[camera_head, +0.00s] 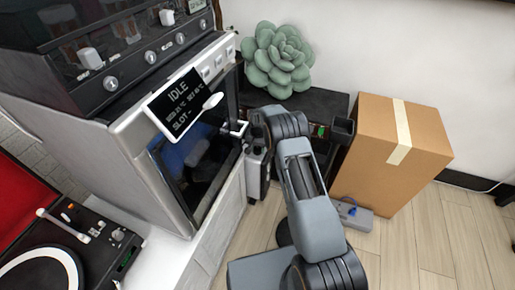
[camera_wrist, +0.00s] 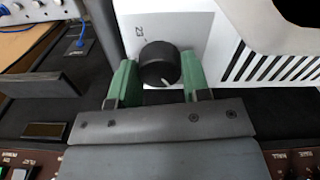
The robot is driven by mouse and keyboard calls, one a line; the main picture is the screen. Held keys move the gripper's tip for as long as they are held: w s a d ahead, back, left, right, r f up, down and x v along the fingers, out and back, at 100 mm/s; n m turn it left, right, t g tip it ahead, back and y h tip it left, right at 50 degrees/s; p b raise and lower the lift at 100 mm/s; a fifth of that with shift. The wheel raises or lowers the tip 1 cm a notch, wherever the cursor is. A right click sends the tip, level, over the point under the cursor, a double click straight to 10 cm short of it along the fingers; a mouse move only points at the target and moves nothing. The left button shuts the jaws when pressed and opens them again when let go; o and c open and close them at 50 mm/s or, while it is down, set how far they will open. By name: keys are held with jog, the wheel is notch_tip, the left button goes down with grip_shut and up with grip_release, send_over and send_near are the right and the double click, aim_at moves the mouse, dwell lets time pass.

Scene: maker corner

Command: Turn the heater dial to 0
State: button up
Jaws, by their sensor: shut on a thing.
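The heater dial (camera_wrist: 158,58) is a round black knob with a white pointer line. In the wrist view it sits on the white heater panel (camera_wrist: 190,28), and its pointer faces down and slightly right. In the head view my arm hides the dial and most of the gripper.
A white oven-like machine (camera_head: 160,185) with an "IDLE" display (camera_head: 182,103) stands left of my arm. A cardboard box (camera_head: 385,140) stands right on the wooden floor. A green succulent (camera_head: 277,60) is behind. Black vent slots (camera_wrist: 275,66) are right of the dial.

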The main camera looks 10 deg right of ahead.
aim_at(258, 148)
jog(key=n, duration=1.1)
jog(key=shift+n, duration=0.3)
dwell(0.6)
jog(key=o, duration=0.9)
jog(key=shift+r, duration=0.1)
notch_tip(258, 148, up, 14)
jog(key=p, duration=0.4)
jog(key=shift+f, duration=0.2)
